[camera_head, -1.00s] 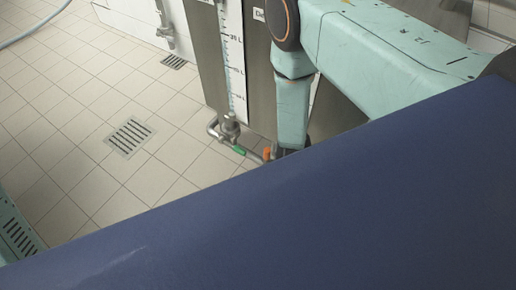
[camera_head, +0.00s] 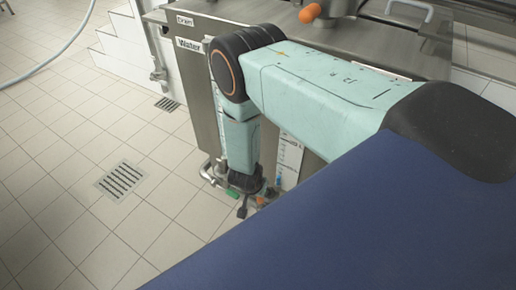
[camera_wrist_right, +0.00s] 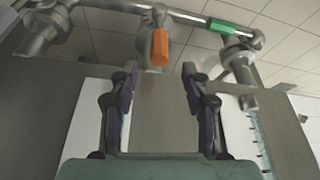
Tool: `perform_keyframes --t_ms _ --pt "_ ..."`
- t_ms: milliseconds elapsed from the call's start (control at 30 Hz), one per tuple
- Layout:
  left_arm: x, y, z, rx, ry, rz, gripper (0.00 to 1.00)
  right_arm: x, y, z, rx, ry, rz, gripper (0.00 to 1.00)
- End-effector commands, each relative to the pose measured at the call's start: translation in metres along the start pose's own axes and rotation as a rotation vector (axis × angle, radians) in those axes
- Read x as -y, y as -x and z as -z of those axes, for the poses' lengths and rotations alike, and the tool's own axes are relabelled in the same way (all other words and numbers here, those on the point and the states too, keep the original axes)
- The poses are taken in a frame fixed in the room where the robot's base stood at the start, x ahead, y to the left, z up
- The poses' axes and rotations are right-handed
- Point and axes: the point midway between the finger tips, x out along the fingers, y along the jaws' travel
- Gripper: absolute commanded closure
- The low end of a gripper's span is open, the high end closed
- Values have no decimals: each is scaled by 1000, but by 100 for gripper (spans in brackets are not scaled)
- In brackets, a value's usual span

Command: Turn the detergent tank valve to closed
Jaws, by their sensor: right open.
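In the right wrist view, an orange valve handle (camera_wrist_right: 159,47) hangs from a metal pipe (camera_wrist_right: 135,7). A green valve handle (camera_wrist_right: 231,27) lies along the same pipe to its right. My right gripper (camera_wrist_right: 160,72) is open and empty. The orange handle is centred between its fingers, just past the tips, with no contact visible. In the head view, my right gripper (camera_head: 247,203) reaches down at the tank's foot, beside the green handle (camera_head: 232,193). The low orange handle is hidden there. I cannot read which valve is the detergent one. My left gripper is not in view.
A steel tank (camera_head: 205,95) with a "Water" label (camera_head: 188,44) stands behind my arm. An orange knob (camera_head: 310,13) sits on top. A floor drain (camera_head: 121,180) lies at left in open tiled floor. A level scale (camera_head: 289,160) stands right of my forearm.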

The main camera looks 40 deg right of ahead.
Motion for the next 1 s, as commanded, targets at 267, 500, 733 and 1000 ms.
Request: perform_keyframes --t_ms 267,500,733,1000 --pt "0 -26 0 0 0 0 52 -2 -46 -1 0 -2 -1 52" --pt "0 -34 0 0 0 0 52 -1 -63 0 1 1 -1 52" --pt "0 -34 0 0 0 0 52 0 -64 0 0 4 1 52" --pt "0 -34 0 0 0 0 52 0 -64 0 0 4 1 67"
